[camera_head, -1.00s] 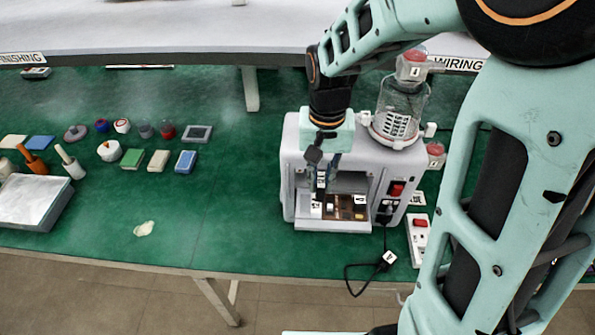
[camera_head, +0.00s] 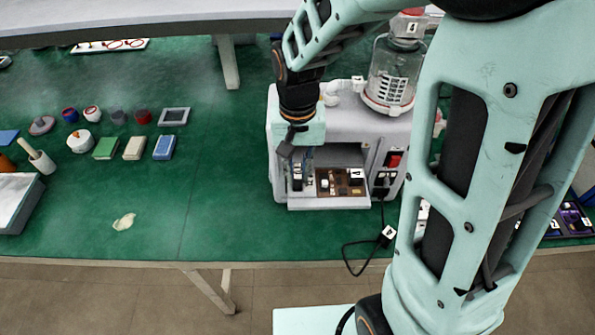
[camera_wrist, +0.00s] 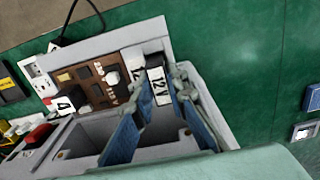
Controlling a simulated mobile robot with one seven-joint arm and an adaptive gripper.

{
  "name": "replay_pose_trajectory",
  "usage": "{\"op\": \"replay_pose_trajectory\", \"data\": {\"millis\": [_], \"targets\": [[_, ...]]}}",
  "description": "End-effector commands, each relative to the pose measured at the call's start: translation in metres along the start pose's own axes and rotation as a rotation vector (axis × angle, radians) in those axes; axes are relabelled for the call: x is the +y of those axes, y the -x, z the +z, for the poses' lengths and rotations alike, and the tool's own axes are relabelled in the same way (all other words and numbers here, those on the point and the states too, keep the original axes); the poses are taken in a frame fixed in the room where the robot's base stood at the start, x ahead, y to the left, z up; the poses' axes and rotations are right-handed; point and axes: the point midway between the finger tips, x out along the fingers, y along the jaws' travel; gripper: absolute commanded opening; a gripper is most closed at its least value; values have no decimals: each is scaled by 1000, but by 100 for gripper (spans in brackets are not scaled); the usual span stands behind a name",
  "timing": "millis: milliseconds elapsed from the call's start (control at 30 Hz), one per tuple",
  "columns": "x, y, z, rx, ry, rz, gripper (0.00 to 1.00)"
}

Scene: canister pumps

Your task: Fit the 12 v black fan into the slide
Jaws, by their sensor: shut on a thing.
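The black fan, a small dark block with a white "12 V" label (camera_wrist: 158,88), is between my gripper's blue fingers (camera_wrist: 158,95) in the wrist view. A white block marked "12" (camera_wrist: 132,62) is right beside it. In the head view my gripper (camera_head: 299,178) reaches down into the left side of the open front bay of the grey pump housing (camera_head: 330,203). The fan is small and partly covered by the fingers there. I cannot make out the slide itself, or whether the fan touches its seat.
A brown circuit board (camera_head: 335,188) with a black block marked 4 (camera_head: 356,176) lies in the bay, right of my gripper. A glass canister (camera_head: 393,72) stands on the housing. A black plug cable (camera_head: 352,250) hangs in front.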

Motion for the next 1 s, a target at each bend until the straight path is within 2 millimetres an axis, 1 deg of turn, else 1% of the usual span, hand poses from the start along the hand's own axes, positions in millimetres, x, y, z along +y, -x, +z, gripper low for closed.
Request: {"op": "replay_pose_trajectory", "data": {"millis": [100,233,267,400,667,767,867,1000], "targets": [[0,1,0,0,0,0,0],[0,-4,0,0,0,0,0],[0,-4,0,0,0,0,15],[0,-2,0,0,0,0,30],[0,-2,0,0,0,0,31],[0,1,0,0,0,0,31],[0,12,-2,4,-1,-1,31],[-1,40,-2,6,-2,-2,31]]}}
